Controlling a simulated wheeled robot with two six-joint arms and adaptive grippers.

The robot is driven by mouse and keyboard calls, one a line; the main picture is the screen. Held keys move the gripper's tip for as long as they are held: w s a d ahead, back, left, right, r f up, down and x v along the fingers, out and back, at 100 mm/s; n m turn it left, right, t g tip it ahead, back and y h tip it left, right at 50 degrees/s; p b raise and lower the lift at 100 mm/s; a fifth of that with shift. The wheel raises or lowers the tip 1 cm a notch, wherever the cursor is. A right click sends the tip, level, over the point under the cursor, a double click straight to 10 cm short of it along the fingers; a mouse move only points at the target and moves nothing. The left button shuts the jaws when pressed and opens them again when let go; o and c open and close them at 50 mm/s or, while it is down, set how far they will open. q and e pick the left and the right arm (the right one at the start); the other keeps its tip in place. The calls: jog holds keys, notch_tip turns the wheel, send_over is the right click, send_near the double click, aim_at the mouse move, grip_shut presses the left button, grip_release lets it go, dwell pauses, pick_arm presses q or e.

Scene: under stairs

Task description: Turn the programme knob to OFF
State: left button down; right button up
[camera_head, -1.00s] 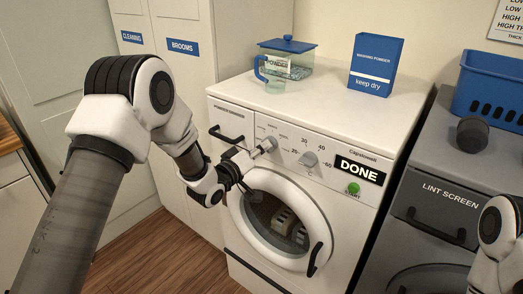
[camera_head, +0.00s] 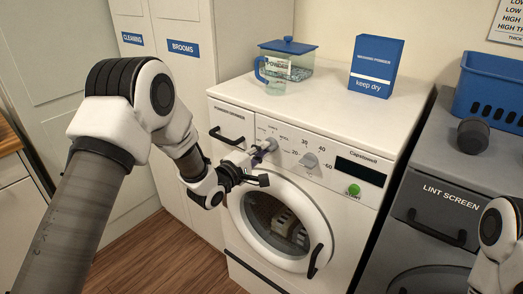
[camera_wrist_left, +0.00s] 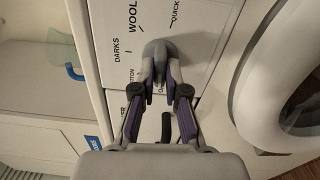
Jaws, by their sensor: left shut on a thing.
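The programme knob (camera_head: 270,145) is a grey knob on the left part of the washing machine's front panel. My left gripper (camera_head: 259,156) is at it, with its fingers shut on it. In the left wrist view the knob (camera_wrist_left: 156,52) sits between the fingertips of my left gripper (camera_wrist_left: 158,75), with printed labels such as DARKS, WOOL and QUICK around it. No OFF mark is readable. The washing machine's display (camera_head: 360,170) is dark. My right gripper is not in view; only part of my right arm shows at the right edge.
A temperature knob (camera_head: 309,160) and a green start button (camera_head: 354,190) are further right on the panel. The round door (camera_head: 322,235) is below. A glass container (camera_head: 298,62), a cup and a washing powder box (camera_head: 376,68) stand on top. A grey dryer (camera_head: 425,190) is alongside.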

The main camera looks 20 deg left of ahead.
pick_arm(q)
jog(key=shift+n, duration=0.5)
jog(key=c, duration=1.2)
grip_release()
jog(key=shift+d, duration=0.1)
jog(key=v, duration=1.2)
